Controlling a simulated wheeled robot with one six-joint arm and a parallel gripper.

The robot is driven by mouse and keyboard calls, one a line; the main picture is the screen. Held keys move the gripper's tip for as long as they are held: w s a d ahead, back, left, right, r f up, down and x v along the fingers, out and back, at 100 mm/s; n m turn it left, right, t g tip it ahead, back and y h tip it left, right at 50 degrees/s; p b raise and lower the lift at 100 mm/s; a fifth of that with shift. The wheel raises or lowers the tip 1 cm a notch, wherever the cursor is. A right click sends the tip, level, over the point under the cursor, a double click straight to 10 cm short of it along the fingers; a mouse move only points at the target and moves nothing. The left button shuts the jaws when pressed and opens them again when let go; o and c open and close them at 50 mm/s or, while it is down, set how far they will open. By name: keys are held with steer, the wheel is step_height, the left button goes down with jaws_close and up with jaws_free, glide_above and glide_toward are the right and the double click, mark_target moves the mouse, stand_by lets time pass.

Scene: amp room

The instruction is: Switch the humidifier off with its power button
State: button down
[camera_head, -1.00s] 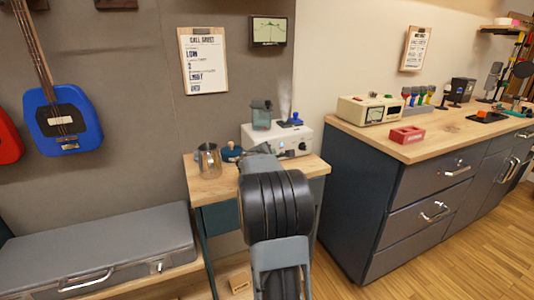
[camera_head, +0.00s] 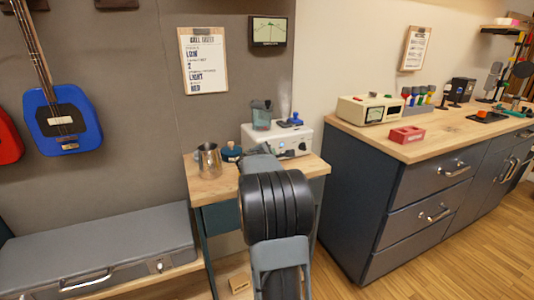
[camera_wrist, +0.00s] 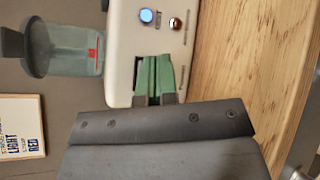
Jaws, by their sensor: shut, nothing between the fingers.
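The humidifier (camera_head: 253,134) is a white box on the small wooden table, with a grey-green tank (camera_head: 262,115) on top and pale mist rising at the back. In the wrist view its white front (camera_wrist: 121,55) carries a blue-lit round button (camera_wrist: 147,16) and a reddish-brown round button or lamp (camera_wrist: 175,23). Their small labels are not readable, so I cannot tell which one is the power button. My gripper (camera_wrist: 155,62) is shut and empty, its green fingers close to the front, apart from both round controls. I cannot tell if the fingertips touch the front.
A metal pitcher (camera_head: 209,160) and a small blue item (camera_head: 231,153) stand left of the humidifier on the table (camera_head: 206,187). A blue item (camera_head: 292,120) is on or behind its top. A dark cabinet (camera_head: 345,185) stands to the right.

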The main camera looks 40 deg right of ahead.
steer(key=shift+w, duration=0.1)
stand_by(0.6)
steer(key=shift+w+d, duration=0.15)
steer(key=shift+w, duration=0.1)
steer(key=shift+s+b, duration=0.1)
steer(key=shift+b, duration=0.2)
steer(key=shift+s+f+b, duration=0.1)
steer(key=shift+s+b, duration=0.15)
steer(key=shift+b, duration=0.1)
steer(key=shift+a, duration=0.2)
steer(key=shift+s+a+b, duration=0.35)
steer(key=shift+s+b, duration=0.2)
steer(key=shift+s, duration=0.4)
steer(key=shift+s+a+b, duration=0.4)
steer(key=shift+s+b, duration=0.1)
steer(key=shift+s, duration=0.45)
steer(key=shift+s+a+b, duration=0.35)
steer(key=shift+s+b, duration=0.2)
steer(key=shift+s, duration=0.4)
